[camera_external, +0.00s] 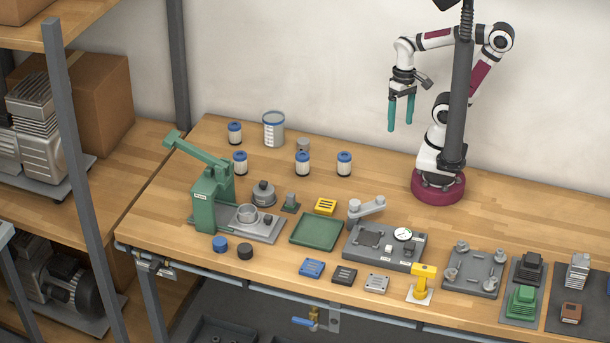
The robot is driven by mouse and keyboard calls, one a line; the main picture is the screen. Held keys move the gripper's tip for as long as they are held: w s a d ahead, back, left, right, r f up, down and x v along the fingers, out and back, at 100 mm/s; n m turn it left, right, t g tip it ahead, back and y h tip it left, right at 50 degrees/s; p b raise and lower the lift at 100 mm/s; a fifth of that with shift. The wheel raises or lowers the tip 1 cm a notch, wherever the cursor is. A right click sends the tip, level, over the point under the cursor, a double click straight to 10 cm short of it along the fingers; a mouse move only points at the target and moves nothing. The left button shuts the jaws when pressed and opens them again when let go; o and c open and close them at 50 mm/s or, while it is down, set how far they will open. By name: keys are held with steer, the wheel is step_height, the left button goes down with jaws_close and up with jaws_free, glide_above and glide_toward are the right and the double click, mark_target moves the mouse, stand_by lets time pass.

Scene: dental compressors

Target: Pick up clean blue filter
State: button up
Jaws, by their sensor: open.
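Several small white canisters with blue tops stand upright on the wooden bench: one at the back left (235,133), one below it (240,163), one in the middle (303,163) and one to the right (344,163). They look like filters; I cannot tell which are clean. A flat blue block (312,268) and a round blue cap (219,243) lie near the front edge. My gripper (400,124) has green fingers, apart and empty, pointing down. It hangs above the back of the bench, right of the canisters and touching nothing.
A green press (207,200) stands at left. A larger clear beaker (273,129) with a blue rim is among the canisters. A green tray (316,232), a gauge fixture (385,246) and a yellow piece (424,279) sit farther forward.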

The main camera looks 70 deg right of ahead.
steer(key=w+d+n, duration=0.1)
steer(key=w, duration=0.6)
steer(key=n+h, duration=0.2)
glide_above(345, 155)
step_height(345, 155, down, 5)
step_height(345, 155, down, 16)
steer(key=shift+a+r, duration=0.1)
jaws_close()
